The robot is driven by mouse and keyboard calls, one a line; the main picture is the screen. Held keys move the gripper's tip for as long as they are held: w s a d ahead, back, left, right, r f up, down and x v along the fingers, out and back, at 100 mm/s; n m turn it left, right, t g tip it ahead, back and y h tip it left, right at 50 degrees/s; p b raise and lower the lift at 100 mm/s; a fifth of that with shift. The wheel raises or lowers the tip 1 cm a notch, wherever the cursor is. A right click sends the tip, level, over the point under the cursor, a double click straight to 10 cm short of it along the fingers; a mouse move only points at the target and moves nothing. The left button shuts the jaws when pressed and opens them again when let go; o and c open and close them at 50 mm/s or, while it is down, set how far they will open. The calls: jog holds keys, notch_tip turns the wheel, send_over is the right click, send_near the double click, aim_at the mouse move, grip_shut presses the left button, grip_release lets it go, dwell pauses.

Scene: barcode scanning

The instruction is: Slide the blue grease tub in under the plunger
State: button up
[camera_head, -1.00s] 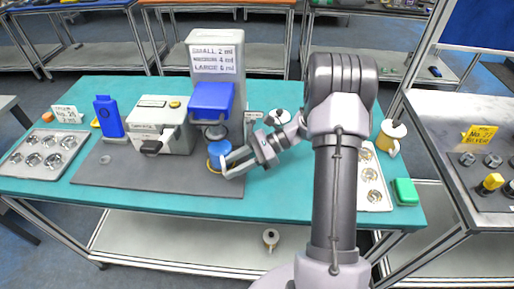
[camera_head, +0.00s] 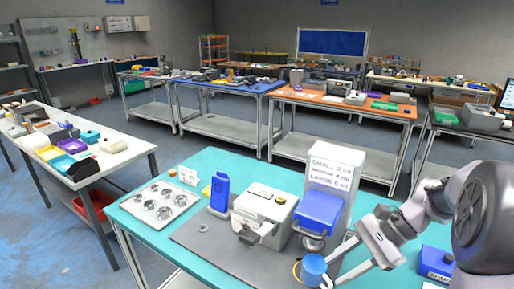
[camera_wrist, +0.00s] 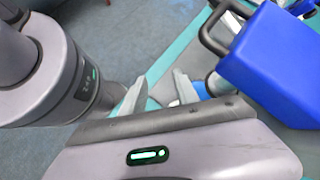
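The blue grease tub (camera_head: 314,267) stands on the grey mat in front of and below the grey plunger (camera_head: 313,243) of the dispenser, whose head (camera_head: 319,210) is blue. I cannot tell whether it is centred under the plunger. My gripper (camera_head: 328,270) reaches in from the right, its fingers spread, tips close to the tub. In the wrist view my gripper (camera_wrist: 160,80) is open, with bare gap between the fingers. A blue piece, apparently the tub (camera_wrist: 218,86), shows right of the right finger. Contact is unclear.
A grey press-like box (camera_head: 265,208) and a blue upright device (camera_head: 220,193) stand left of the dispenser. A tray with round cups (camera_head: 160,204) lies at the table's left. A blue box (camera_head: 436,262) is right of my gripper. The mat's front left is clear.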

jog(key=s+a+r+n+t+h, duration=0.2)
jog(key=s+a+n+h, duration=0.1)
jog(key=s+a+n, duration=0.2)
jog(key=s+a+r+n+t+h+b, duration=0.1)
jog(key=s+a+r+n+t+h, duration=0.2)
jog(key=s, duration=0.7)
jog(key=a+n, duration=0.2)
jog(key=a, duration=0.2)
jog(key=shift+s+a+r+h+b, duration=0.2)
jog(key=shift+a+h+b, duration=0.1)
jog(key=shift+a+h, duration=0.1)
jog(key=shift+w, duration=0.1)
